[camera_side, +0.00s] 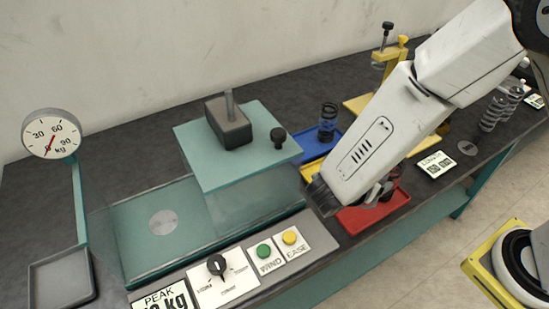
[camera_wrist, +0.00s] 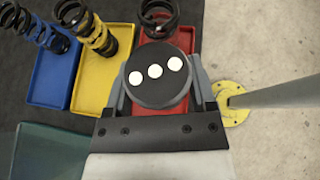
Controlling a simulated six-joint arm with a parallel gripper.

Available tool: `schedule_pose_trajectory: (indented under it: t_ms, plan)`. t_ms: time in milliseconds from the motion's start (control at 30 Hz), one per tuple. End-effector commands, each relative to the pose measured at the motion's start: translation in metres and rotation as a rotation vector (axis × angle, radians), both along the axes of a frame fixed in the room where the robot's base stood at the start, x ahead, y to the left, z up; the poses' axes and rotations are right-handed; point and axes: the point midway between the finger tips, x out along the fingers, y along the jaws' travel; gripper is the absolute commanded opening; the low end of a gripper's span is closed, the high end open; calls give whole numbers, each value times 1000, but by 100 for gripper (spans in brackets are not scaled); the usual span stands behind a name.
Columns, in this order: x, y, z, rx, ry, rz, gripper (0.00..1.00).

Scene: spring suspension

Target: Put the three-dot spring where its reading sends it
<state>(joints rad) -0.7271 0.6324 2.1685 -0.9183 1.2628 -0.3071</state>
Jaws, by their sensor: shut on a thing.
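In the wrist view, a round black cap with three white dots (camera_wrist: 156,74) tops the three-dot spring; its coils are hidden beneath. My gripper (camera_wrist: 158,86) is shut on it, one finger at each side, over the red tray (camera_wrist: 188,42). In the side view the red tray (camera_side: 395,204) is partly behind my arm, which hides most of the held spring. A dark-coiled spring (camera_wrist: 158,14) stands at the red tray's far end. The yellow tray (camera_wrist: 88,92) and blue tray (camera_wrist: 50,90) each hold a spring, the yellow one's (camera_wrist: 98,38) and the blue one's (camera_wrist: 40,32).
A press with a raised teal plate (camera_side: 235,165) and dark weight stands left of the trays. Its dial (camera_side: 51,134) has a red needle near the bottom. Green (camera_side: 264,251) and yellow (camera_side: 290,238) buttons line the front. A grey tray (camera_side: 62,280) sits at left.

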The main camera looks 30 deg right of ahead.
Motion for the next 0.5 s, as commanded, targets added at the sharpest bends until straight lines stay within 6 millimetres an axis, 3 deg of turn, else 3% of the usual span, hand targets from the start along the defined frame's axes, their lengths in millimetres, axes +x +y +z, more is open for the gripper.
schedule_pose_trajectory:
  t_ms: [200, 500]
  plan:
    - [10, 2, -13, 0, 0, -1, 0]
    - [13, 3, -15, 0, 0, 0, 0]
